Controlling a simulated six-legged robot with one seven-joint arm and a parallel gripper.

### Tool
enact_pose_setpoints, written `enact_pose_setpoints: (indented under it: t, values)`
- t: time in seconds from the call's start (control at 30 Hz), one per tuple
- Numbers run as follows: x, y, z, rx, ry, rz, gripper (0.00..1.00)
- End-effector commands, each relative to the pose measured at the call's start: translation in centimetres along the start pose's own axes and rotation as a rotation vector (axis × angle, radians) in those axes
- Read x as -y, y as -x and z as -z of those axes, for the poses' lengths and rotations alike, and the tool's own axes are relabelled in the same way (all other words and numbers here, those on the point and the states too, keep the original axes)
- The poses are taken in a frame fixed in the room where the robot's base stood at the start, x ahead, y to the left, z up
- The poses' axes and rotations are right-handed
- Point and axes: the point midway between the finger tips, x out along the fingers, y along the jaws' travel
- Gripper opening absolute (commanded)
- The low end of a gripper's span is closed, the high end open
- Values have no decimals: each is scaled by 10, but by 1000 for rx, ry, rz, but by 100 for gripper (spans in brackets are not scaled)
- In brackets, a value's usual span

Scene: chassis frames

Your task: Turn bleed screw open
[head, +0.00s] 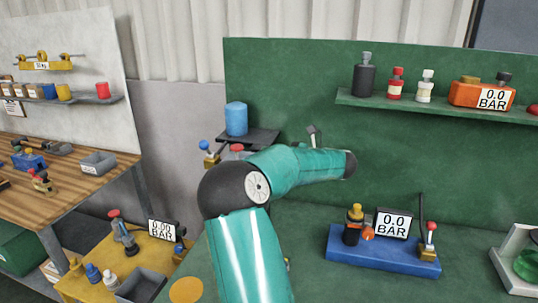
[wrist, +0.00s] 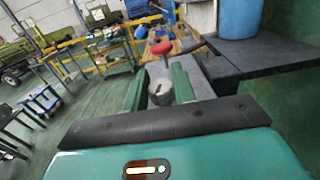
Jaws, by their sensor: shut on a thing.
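In the wrist view my gripper (wrist: 158,84) has its two green fingers on either side of a small grey round metal piece (wrist: 160,93), which appears to be the bleed screw. The fingers are shut on it. A red knob (wrist: 162,47) stands just beyond the fingertips. In the head view my teal arm hides the gripper and the screw. A red cap (head: 237,148) and a blue knob (head: 204,145) show just behind the arm. How far the screw is turned cannot be told.
A blue cylinder (head: 236,119) stands on a dark platform (head: 262,136) close behind the arm. At the right are a blue gauge block (head: 385,264) and a green wall shelf (head: 440,107) with bottles. A yellow cart (head: 142,262) and wooden bench (head: 75,176) stand at the left.

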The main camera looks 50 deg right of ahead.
Motion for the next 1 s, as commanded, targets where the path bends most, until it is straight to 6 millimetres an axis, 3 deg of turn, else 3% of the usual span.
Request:
enact_pose_setpoints:
  t: [0.53,1.0]
  values:
    - [0,1,0,1,1,-286,4]
    - [-1,-1,2,-1,-5,-388,4]
